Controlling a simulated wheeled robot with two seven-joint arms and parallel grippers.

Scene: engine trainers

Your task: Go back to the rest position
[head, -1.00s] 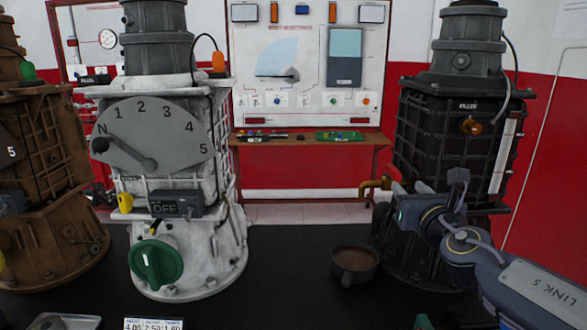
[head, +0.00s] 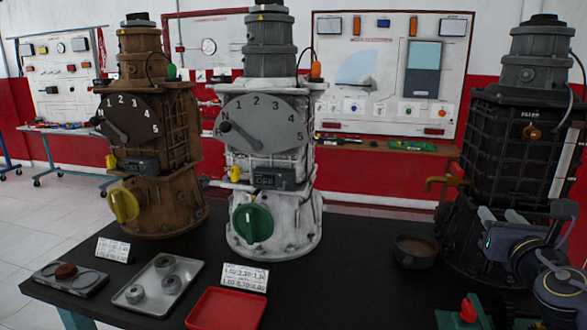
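My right gripper (head: 526,212) is at the lower right, in front of the black engine trainer (head: 500,140). Its two fingers stand apart with nothing seen between them. A small dark bowl (head: 415,260) stands on the black table to its left, apart from it. A brass tap (head: 445,182) on the black trainer is above the bowl. My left gripper is not in view.
The black table (head: 350,275) also bears a white trainer (head: 300,160) with a green knob (head: 252,223), a brown trainer (head: 185,150), a metal tray (head: 185,285) with rings, and a red tray (head: 227,308). The table between white trainer and bowl is clear.

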